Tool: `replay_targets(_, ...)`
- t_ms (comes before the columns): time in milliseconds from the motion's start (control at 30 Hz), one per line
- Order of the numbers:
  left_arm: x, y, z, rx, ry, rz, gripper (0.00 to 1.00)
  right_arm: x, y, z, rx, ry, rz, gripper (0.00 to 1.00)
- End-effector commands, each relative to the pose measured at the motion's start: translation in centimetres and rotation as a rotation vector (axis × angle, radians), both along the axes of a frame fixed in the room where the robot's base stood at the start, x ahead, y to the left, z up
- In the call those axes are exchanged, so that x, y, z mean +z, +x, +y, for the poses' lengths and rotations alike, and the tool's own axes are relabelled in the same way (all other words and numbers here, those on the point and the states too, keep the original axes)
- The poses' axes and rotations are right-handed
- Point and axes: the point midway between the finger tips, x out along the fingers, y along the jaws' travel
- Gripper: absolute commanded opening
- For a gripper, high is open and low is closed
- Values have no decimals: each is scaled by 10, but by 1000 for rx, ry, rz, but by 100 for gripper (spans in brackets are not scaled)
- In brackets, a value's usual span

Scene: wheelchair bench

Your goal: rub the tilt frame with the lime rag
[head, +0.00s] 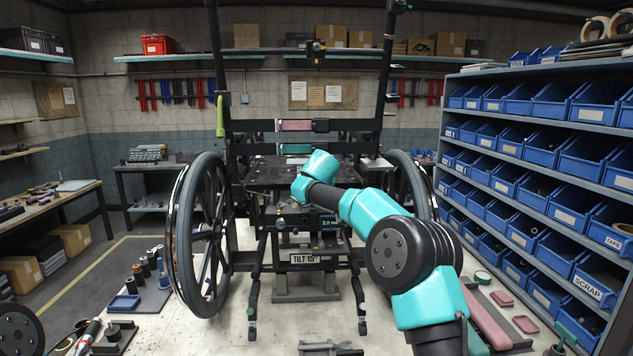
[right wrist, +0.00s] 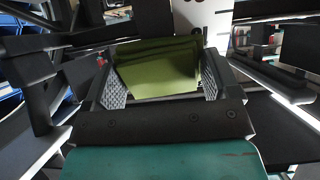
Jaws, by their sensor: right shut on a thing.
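The wheelchair stands mid-picture in the head view, and its dark tilt frame (head: 345,126) rises between the large wheels. A plate (head: 305,258) on its front reads "TILT 15". My right arm reaches over the seat from the lower right; its wrist hides its fingers in the head view. In the right wrist view my right gripper (right wrist: 156,72) is shut on the lime rag (right wrist: 158,80), a folded olive-green cloth between the two textured fingers. Dark bars surround it there; I cannot tell whether the rag touches them. My left gripper is not in view.
A shelf rack of blue bins (head: 580,205) fills the right side. A side table (head: 45,205) stands at the left. A lime handle-like piece (head: 220,116) hangs on the left upright. Spools (head: 150,262) and a blue tray (head: 124,303) lie left of the wheelchair.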

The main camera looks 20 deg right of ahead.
Motion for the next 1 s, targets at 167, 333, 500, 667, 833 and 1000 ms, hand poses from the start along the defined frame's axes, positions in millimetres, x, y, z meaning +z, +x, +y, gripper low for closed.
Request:
replay_targets(167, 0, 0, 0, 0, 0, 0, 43, -10, -4, 1, 1, -2, 4, 52)
replay_targets(333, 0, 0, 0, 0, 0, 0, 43, -11, -5, 2, 3, 0, 3, 52)
replay_targets(500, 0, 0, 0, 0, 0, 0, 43, -11, -5, 2, 2, 0, 2, 52)
replay_targets(667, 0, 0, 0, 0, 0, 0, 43, -9, -8, 3, 2, 0, 1, 52)
replay_targets(833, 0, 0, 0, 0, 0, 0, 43, -4, -18, 5, 3, 0, 2, 52)
replay_targets(1000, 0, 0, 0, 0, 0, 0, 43, 1, -31, 7, 3, -1, 1, 52)
